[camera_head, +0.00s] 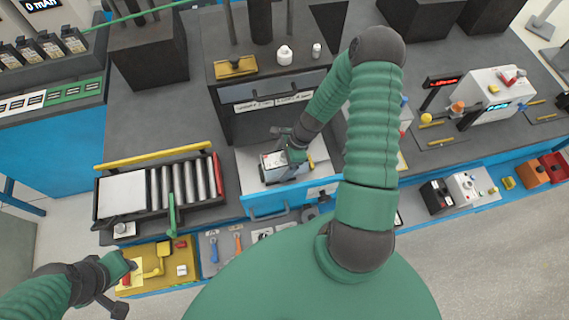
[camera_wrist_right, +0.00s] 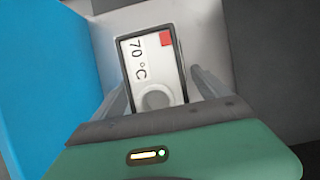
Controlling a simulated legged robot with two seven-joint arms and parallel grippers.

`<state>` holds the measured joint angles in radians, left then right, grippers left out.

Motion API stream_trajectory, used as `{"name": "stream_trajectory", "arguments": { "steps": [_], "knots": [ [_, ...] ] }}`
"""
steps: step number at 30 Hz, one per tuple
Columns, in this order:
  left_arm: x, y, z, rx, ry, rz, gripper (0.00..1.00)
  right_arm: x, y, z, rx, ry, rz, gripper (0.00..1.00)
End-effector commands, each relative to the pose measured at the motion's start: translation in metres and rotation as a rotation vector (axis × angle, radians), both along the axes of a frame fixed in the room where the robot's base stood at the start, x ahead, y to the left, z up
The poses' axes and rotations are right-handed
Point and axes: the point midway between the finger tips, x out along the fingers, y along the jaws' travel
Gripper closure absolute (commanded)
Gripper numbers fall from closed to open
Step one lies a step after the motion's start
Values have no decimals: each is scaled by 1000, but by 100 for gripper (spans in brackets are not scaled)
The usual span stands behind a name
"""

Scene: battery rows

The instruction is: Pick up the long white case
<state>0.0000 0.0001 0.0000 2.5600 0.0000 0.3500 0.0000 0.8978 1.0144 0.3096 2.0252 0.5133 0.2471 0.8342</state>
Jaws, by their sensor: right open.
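A white-faced case (camera_wrist_right: 152,72) with dark sides, a "70 °C" label, a red square and a grey round mark lies between the fingers of my right gripper (camera_wrist_right: 162,82) in the right wrist view. The fingers are open, one on each side, with a gap visible at the right; contact at the left is unclear. In the head view, the case (camera_head: 270,161) shows partly beneath my right gripper (camera_head: 280,154), on a light grey tray. My left gripper (camera_head: 106,292) is at the lower left, away from the case; its finger opening is not clear.
A blue-fronted open drawer (camera_head: 278,203) surrounds the tray area. A roller conveyor (camera_head: 185,184) stands to the left. A dark cabinet (camera_head: 290,120) rises behind. A yellow tray (camera_head: 150,278) lies near my left gripper.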

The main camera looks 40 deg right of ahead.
Motion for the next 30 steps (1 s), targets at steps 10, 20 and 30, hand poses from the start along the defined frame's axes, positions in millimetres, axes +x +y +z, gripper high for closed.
{"name": "stream_trajectory", "arguments": {
  "steps": [10,20,30],
  "knots": [
    [0,0,0,0,0,0,64,0,0,-1,0,0,0,21],
    [0,0,0,0,0,0,64,0,0,-1,0,0,0,64],
    [0,0,0,0,0,0,64,0,0,-1,-1,-1,1,100]
  ]
}}
